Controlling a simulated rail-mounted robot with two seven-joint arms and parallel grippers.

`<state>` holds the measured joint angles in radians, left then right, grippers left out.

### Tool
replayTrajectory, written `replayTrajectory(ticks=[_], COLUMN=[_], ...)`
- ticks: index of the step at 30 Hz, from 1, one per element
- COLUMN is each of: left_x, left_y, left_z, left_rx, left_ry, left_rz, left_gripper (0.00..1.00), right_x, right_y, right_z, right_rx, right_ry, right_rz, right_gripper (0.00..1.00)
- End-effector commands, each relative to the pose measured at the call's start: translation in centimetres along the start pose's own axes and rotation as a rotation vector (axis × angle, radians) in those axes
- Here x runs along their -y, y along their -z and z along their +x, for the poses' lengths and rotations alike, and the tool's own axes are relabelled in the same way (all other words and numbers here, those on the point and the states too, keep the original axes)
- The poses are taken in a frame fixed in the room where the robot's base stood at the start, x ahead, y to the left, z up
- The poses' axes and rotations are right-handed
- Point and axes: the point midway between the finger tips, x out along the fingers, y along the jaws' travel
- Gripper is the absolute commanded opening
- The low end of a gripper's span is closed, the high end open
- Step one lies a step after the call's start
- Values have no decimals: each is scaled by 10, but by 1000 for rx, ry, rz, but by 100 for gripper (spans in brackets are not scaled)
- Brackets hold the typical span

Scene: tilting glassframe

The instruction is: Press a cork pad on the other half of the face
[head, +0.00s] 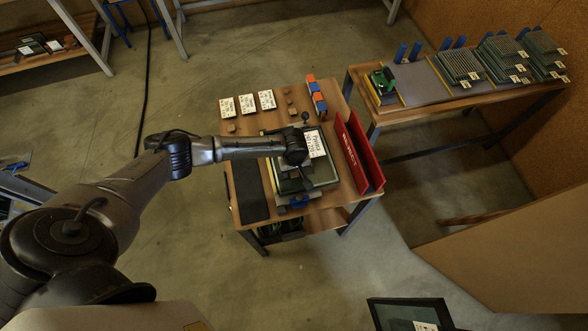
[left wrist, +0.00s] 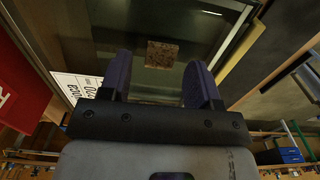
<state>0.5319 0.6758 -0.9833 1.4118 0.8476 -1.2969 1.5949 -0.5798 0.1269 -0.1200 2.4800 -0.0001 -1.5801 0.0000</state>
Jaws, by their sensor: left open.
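My left gripper (head: 293,170) is over the framed glass on the work table, reaching in from the left. In the left wrist view its two dark fingers (left wrist: 160,85) are apart, with nothing between them. A brown square cork pad (left wrist: 161,54) lies on the glass face (left wrist: 205,33) just beyond the fingertips, apart from both. The frame (head: 327,178) carries a white label (head: 315,143), and my wrist hides part of its face in the head view. Small brown cork pieces (head: 292,111) lie near the table's back, with another (head: 231,127) at left. My right gripper is not in view.
A red reject holder (head: 356,150) stands along the table's right side. White cards (head: 247,104) and orange-blue items (head: 316,96) lie at the back. A dark mat (head: 248,191) covers the left side. A second table (head: 418,82) holds stacked frames.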

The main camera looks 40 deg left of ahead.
Motion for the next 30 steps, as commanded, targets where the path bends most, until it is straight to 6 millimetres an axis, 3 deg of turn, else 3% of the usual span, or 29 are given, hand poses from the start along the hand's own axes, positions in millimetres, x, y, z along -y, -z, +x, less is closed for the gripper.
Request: replayTrajectory(ticks=[12, 18, 30], left_x=[0, 0, 0], left_y=[0, 1, 0], left_z=[-81, -110, -128], left_rx=[-1, -2, -1], left_ry=[-4, -3, 0], left_rz=[0, 0, -1], left_gripper=[57, 57, 57], right_x=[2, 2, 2], right_y=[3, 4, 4], right_z=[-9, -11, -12], right_rx=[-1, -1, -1], right_ry=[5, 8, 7], right_rz=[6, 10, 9], right_gripper=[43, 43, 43])
